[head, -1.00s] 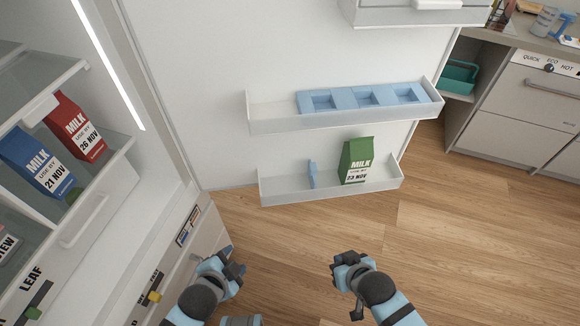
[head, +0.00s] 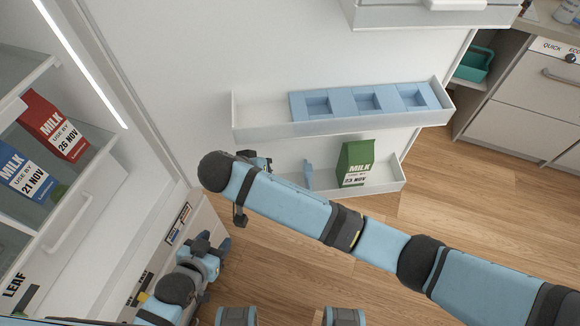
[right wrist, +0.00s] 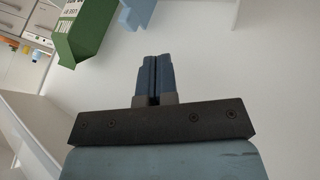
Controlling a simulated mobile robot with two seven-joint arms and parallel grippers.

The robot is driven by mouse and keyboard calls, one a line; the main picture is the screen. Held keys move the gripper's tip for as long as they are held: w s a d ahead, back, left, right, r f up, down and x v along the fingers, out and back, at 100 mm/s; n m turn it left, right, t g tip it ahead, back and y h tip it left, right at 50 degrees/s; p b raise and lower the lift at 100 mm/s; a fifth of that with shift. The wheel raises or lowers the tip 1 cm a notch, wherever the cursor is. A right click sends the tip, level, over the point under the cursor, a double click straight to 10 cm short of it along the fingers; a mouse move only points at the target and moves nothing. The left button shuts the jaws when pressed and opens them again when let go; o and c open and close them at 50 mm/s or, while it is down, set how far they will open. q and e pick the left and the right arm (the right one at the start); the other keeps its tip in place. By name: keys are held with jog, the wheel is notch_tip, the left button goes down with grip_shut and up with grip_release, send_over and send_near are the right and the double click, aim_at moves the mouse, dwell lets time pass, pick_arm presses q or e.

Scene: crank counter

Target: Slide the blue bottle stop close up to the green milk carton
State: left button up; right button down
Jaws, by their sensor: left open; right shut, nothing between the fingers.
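The blue bottle stop (head: 308,174) stands in the lower door bin (head: 385,188), to the left of the green milk carton (head: 356,163), with a gap between them. The bottle stop (right wrist: 137,12) and the carton (right wrist: 82,28) also show at the top of the right wrist view, partly cut off. My right gripper (right wrist: 154,78) is shut and empty, apart from both. In the head view it is mostly hidden behind my arm, near the bin's left end. My left gripper (head: 222,246) is open and empty, low at the left beside the fridge drawers.
An upper door bin (head: 260,115) with a blue tray (head: 340,103) hangs above the lower bin. Red (head: 55,125) and blue (head: 25,170) milk cartons stand on the fridge shelf at left. Wooden floor (head: 450,220) is clear at right.

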aim_at(307, 177)
jog(key=w+d+f+p, duration=0.1)
jog(key=w+d+f, duration=0.3)
jog(key=d+f, duration=0.3)
jog(key=shift+w+d+f+p, duration=0.3)
jog(key=shift+w+f+p, duration=0.05)
jog(key=shift+w+p, duration=0.05)
jog(key=w+d+p, duration=0.1)
jog(key=d+p, duration=0.3)
jog(key=d, duration=0.4)
jog(key=shift+w+d, duration=0.2)
jog(key=shift+d, duration=0.05)
